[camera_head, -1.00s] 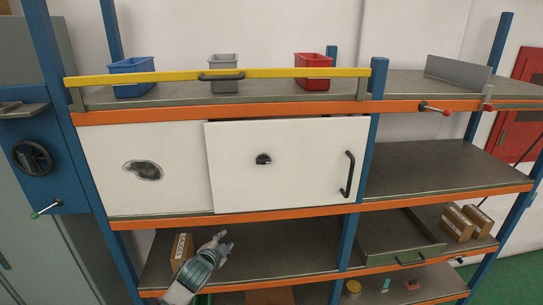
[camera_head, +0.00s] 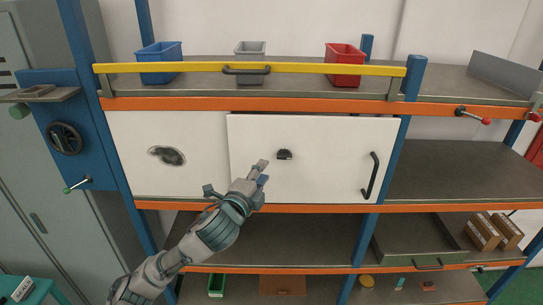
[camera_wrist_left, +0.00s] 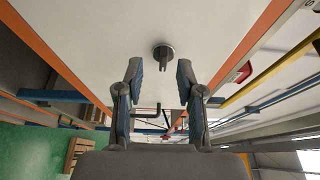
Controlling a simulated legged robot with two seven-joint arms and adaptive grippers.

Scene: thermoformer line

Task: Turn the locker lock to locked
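The locker lock is a small black turn knob (camera_head: 284,154) on the white right-hand door panel (camera_head: 325,180). In the left wrist view the knob (camera_wrist_left: 163,51) is round with a narrow grip bar, just ahead of the fingertips. My left gripper (camera_head: 236,178) is in front of the door, left of and slightly below the knob. In the left wrist view my left gripper (camera_wrist_left: 158,72) has its two fingers spread apart with nothing between them. It does not touch the knob. My right gripper is not in view.
A black pull handle (camera_head: 371,176) is at the door's right side. The left panel has an oval recess (camera_head: 166,156). A yellow bar (camera_head: 310,68) crosses above, in front of blue, grey and red bins. Orange shelf beams (camera_head: 330,208) run above and below the door.

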